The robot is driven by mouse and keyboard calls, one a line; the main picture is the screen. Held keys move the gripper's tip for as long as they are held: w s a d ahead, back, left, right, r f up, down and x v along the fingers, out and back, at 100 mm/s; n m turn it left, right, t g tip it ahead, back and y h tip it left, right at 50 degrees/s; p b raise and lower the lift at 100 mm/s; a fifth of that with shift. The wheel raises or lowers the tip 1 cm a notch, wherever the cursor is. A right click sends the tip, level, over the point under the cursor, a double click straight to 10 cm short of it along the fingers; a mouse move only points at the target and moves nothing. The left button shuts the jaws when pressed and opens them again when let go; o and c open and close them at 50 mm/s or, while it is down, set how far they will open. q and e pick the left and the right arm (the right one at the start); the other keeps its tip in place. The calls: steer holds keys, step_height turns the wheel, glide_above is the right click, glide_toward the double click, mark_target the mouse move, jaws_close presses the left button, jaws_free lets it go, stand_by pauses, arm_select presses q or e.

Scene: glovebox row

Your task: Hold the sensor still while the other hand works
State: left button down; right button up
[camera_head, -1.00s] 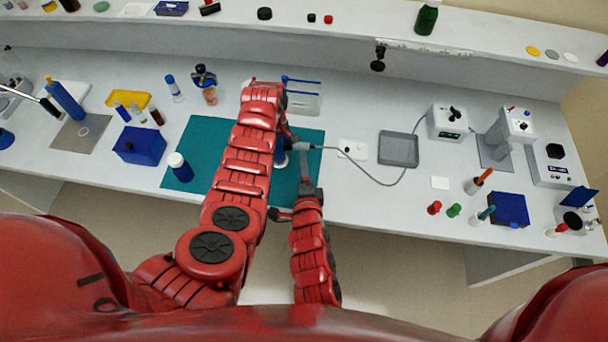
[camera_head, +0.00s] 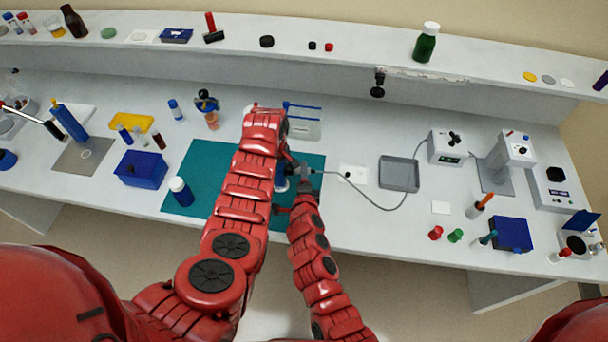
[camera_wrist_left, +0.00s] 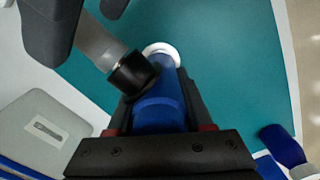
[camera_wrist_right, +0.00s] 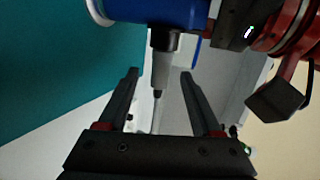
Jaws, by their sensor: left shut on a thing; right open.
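The sensor is a blue cylinder with a white ring at its end; it shows in the left wrist view (camera_wrist_left: 160,112) and in the right wrist view (camera_wrist_right: 160,10). My left gripper (camera_wrist_left: 155,90) is shut on its blue body, above the teal mat (camera_head: 200,165). A grey connector (camera_wrist_right: 160,70) with a black collar sticks out from the sensor's side, with a cable at its far end. My right gripper (camera_wrist_right: 160,78) is open, its fingers on either side of the connector, with gaps visible. My left arm partly hides the sensor in the head view.
The grey cable (camera_head: 370,200) curves over the bench near a grey tray (camera_head: 399,174). A blue box (camera_head: 141,169) is left of the mat. A raised shelf runs along the back.

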steer(key=shift+w+f, duration=0.15)
steer(key=shift+w, duration=0.15)
jaws_close()
stand_by(0.6)
